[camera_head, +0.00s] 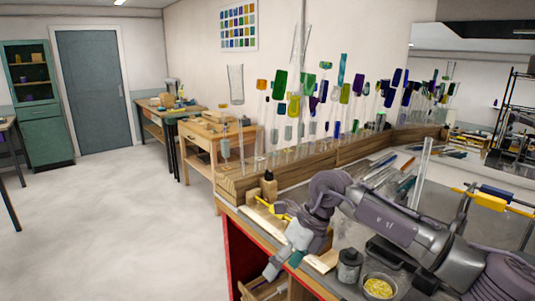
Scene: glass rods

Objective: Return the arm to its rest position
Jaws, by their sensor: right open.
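My right arm (395,222) comes in from the lower right and reaches left over the workbench. It is bent at the wrist, and its gripper (279,267) points down at the bench's front left corner. The gripper is open, and I see nothing held between its fingers. My left arm and left gripper are not in view.
A wooden rack (330,158) with glass rods and coloured pieces stands along the back of the bench. A dark jar (349,265) and a bowl of yellow bits (378,287) stand close below my arm. A clear upright tube (422,172) stands behind it. Open floor (110,220) lies left.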

